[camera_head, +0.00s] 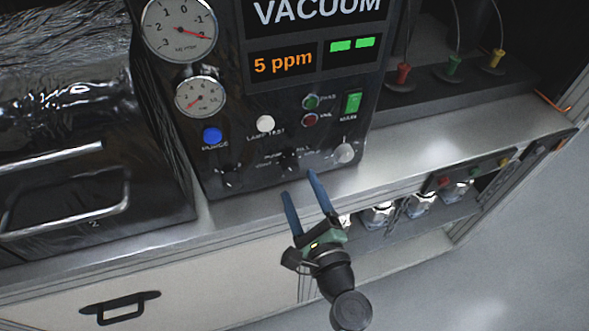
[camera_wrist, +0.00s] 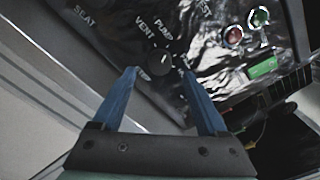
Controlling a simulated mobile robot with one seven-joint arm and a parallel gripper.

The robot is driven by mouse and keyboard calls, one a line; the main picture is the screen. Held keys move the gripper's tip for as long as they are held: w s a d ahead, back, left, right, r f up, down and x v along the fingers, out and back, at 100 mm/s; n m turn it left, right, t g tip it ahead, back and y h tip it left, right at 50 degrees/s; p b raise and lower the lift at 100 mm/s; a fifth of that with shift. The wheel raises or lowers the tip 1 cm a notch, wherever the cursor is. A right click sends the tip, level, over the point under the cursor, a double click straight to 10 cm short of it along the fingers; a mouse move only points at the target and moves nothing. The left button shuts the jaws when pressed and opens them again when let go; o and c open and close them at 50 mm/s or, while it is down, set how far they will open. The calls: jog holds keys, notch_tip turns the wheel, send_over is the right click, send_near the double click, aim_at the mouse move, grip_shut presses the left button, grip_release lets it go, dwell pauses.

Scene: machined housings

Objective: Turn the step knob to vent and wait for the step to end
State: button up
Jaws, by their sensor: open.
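The step knob (camera_wrist: 160,63) is a small round black knob in the wrist view, with VENT, PUMP and STEP lettering around it. Its short white mark seems to point toward PUMP, but it is too small to be sure. In the head view the knob (camera_head: 288,160) is the middle one low on the black panel. My gripper (camera_head: 299,182) is open, its two blue fingers reaching toward this knob from the front. In the wrist view my gripper (camera_wrist: 158,71) has a fingertip on each side of the knob; contact cannot be told. The display (camera_head: 316,14) reads VACUUM.
Another black knob (camera_head: 229,176) is left, a pale knob (camera_head: 344,153) right. A blue button (camera_head: 212,136), white button (camera_head: 265,124) and lit green switch (camera_head: 353,102) sit above.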

aim_at(293, 172)
jog(key=shift+x, duration=2.15)
grip_shut()
